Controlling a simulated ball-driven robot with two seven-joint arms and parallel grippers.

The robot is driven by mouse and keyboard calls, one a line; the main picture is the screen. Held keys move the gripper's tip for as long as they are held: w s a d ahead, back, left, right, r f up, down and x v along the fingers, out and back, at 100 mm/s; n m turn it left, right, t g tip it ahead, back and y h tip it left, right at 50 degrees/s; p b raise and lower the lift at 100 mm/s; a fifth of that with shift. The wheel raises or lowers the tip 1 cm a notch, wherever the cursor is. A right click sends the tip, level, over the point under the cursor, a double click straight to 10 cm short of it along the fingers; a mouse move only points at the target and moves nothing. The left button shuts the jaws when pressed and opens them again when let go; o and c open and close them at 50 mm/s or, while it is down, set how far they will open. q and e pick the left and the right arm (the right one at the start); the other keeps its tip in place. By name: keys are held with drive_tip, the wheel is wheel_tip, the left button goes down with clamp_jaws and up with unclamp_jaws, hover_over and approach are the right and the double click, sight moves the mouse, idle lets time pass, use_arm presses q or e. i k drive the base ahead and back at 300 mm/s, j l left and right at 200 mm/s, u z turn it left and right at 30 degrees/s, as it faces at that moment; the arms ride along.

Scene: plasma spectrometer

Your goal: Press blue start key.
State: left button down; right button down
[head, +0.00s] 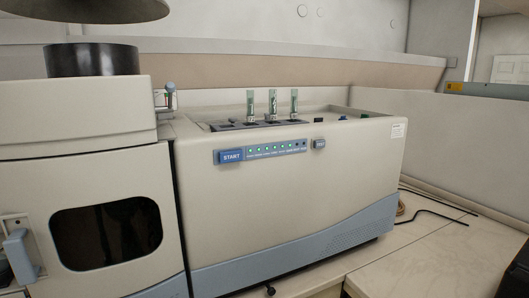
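The blue start key (231,156), marked START, sits at the left end of a blue panel strip (278,149) on the front of the beige spectrometer (290,195). Several small green lights show along the strip to the right of the key. Neither of my grippers is in the head view, and nothing covers the key.
Several clear tubes (272,104) stand on the machine's top. The left cabinet has a dark window (106,233) and a protruding handle (20,255). Black cables lie on the bench (425,250) at right.

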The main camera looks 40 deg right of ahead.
sight(235, 154)
drive_tip(key=z, duration=1.45)
